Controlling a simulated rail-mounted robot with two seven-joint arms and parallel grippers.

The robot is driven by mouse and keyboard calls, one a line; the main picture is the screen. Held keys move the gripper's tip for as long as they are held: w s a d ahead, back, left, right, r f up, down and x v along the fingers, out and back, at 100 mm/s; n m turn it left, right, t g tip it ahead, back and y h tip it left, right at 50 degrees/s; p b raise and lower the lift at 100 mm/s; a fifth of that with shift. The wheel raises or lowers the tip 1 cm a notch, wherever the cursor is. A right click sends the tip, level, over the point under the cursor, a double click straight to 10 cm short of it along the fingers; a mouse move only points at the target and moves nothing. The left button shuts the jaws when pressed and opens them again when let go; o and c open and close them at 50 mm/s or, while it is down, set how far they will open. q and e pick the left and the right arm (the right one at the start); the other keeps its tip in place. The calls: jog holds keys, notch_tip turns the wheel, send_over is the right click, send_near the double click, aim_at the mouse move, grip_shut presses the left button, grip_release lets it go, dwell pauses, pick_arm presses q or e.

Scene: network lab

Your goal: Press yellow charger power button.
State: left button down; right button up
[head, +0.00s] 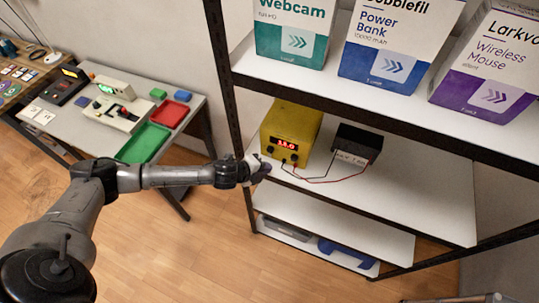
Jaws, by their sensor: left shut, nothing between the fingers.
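The yellow charger (302,124) stands on the middle shelf of the rack, near its left post. Its front has a lit red display (288,144) and dark knobs or terminals, with a red and a black lead running to a black box (358,143). My left arm reaches in from the left, and my left gripper (262,170) is at the charger's lower left front corner, shut and empty. Whether its fingertips touch the charger I cannot tell. The power button is not discernible; the gripper may cover part of the front. My right gripper is not in view.
Webcam (290,28), power bank (385,45) and wireless mouse (490,62) boxes stand on the upper shelf above the charger. The rack's dark post (228,75) is close to my left gripper. A table with green (143,143) and red trays (170,111) stands at left.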

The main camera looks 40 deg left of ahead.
pick_arm(q)
jog(key=s, duration=0.2)
jog(key=s+d+p, duration=0.1)
jog(key=s, duration=0.1)
dwell(0.4)
dwell(0.7)
dwell(0.8)
dwell(0.5)
